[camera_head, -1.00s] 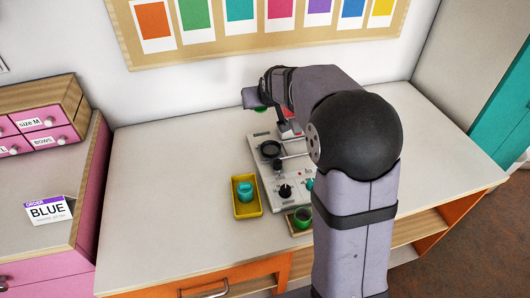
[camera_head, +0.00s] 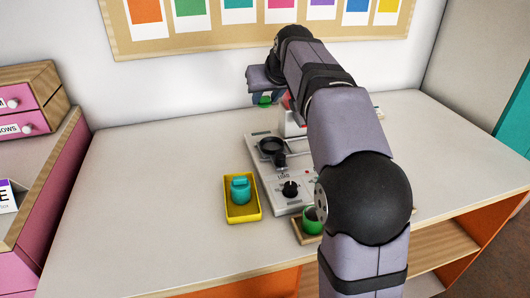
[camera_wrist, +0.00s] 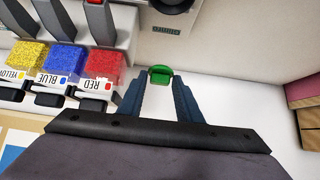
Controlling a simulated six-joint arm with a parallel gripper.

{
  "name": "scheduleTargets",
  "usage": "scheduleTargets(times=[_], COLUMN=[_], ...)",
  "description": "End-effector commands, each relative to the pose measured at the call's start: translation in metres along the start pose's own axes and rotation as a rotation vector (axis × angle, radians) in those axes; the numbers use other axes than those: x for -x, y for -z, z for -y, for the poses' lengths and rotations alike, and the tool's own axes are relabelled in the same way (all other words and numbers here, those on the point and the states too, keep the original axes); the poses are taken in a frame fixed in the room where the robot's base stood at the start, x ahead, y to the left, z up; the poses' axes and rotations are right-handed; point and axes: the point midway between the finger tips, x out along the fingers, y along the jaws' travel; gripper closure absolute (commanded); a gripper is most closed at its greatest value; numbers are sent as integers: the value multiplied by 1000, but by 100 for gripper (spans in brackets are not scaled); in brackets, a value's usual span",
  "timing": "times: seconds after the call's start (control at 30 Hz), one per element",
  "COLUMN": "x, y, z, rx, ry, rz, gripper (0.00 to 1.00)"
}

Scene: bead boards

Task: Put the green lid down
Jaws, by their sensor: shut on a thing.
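The green lid (camera_wrist: 160,74) is between the fingertips of my gripper (camera_wrist: 160,84) in the wrist view, with a pale surface beyond it. In the head view the lid (camera_head: 265,100) shows as a small green patch under my gripper (camera_head: 264,92), near the back of the table. My gripper is shut on the lid and seems to hold it above the table; the exact height is hard to tell. A green cup (camera_head: 311,222) stands on a small wooden tray at the front, partly hidden by my arm.
A grey machine (camera_head: 282,202) with a round black ring and a knob stands mid-table. Left of it is a yellow tray (camera_head: 229,215) with a teal jar (camera_head: 241,190). Labelled red (camera_wrist: 104,64), blue and yellow bead bins show in the wrist view. The table's left (camera_head: 150,180) is clear.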

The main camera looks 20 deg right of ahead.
Motion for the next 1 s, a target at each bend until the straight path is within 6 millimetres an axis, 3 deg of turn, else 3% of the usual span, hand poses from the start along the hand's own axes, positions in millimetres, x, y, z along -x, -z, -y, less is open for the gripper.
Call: scheduleTargets(times=[0.43,0.8,1.0], x=[-1,-37,-43], y=[-8,-44,-49], z=[-1,-1,-1], rx=[5,5,5], ry=[4,4,4], rz=[0,1,-1], gripper=[93,93,93])
